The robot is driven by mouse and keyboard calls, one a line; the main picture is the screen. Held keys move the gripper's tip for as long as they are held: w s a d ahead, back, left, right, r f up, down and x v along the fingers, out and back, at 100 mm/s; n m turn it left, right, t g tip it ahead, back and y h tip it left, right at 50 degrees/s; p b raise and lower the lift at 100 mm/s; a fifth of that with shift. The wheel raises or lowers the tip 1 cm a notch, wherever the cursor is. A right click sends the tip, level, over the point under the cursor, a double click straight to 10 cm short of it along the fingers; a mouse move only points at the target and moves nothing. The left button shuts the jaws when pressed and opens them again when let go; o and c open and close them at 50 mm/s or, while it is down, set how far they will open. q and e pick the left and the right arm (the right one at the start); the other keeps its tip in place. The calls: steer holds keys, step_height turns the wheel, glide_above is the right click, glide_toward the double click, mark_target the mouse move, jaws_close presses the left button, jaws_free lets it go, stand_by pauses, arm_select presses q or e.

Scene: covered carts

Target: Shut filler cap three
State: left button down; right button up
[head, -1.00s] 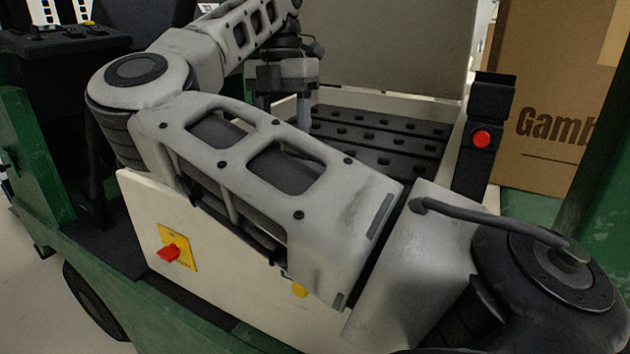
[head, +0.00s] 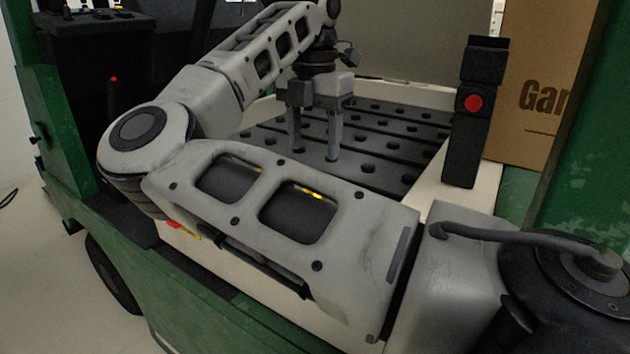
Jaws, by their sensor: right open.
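The black battery top (head: 395,141) lies in the cart's open compartment, with rows of small dark round spots that may be filler caps or openings. I cannot tell which is filler cap three, or whether any cap is up or shut. My right gripper (head: 315,154) points down over the left-middle part of the battery top. Its two fingers are apart with nothing between them. I cannot tell if the fingertips touch the surface. My right forearm hides the near part of the compartment. My left gripper is not in view.
A grey raised cover (head: 410,50) stands behind the compartment. A black post with a red button (head: 474,102) stands at its right, with a cardboard box (head: 530,80) behind. Green cart bodywork (head: 50,140) borders the left. A red switch (head: 174,225) shows below my arm.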

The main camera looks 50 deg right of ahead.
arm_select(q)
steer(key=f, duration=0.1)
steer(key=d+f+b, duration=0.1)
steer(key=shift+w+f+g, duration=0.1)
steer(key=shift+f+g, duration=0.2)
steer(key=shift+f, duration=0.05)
arm_select(e)
step_height(320, 180, down, 8)
steer(key=shift+f, duration=0.25)
steer(key=c, duration=1)
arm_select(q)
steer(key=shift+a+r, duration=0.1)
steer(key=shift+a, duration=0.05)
arm_select(e)
steer(key=shift+o, duration=0.2)
